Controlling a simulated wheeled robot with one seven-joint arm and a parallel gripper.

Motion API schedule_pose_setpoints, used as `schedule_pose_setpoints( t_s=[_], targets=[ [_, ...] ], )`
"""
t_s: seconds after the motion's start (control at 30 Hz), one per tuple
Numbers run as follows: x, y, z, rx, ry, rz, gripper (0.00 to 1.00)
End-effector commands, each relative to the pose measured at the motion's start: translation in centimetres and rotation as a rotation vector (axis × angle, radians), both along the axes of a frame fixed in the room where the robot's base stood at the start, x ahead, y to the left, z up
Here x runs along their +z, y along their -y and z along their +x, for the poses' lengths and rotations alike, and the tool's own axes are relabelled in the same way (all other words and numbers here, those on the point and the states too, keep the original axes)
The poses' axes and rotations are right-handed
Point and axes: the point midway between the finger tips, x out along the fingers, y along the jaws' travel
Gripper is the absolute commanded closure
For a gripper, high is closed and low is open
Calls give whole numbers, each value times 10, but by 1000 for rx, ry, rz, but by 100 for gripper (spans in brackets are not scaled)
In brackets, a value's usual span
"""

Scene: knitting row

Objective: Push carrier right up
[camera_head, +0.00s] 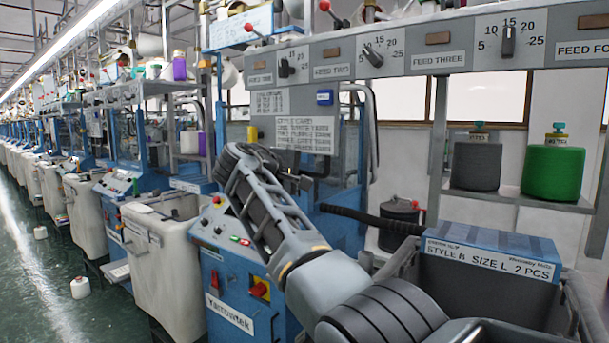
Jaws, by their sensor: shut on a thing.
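My arm reaches up from the lower right and bends over at a dark rounded joint. My gripper (298,181) is small and dark in this view, in front of the knitting machine (342,222) below the style card. It is shut on a small dark part, mostly hidden by the jaws and the arm. I cannot tell whether that part is the carrier. No carrier shows clearly elsewhere.
A feed panel with dials (438,48) spans the top. A blue control box (232,292) and a pale bin (168,258) stand left of my arm. A blue-topped box (490,252) stands at right. Green yarn (553,172) sits on a shelf. The left aisle is mostly clear.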

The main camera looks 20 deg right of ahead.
Motion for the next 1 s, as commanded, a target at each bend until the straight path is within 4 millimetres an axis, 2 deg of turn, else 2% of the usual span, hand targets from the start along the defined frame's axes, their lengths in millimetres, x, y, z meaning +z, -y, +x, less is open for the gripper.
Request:
schedule_pose_setpoints(
  t_s=[0.03,0.17,0.2,0.4,0.73,1.0],
  targets=[
    [8,-1,1,4,11,-5,100],
    [9,-1,1,5,14,-5,100],
    [10,-1,1,5,14,-6,77],
    [8,-1,0,4,12,-5,58],
    [5,-4,-2,3,9,-4,58],
    [11,-36,-24,5,11,-3,58]
  ],
)
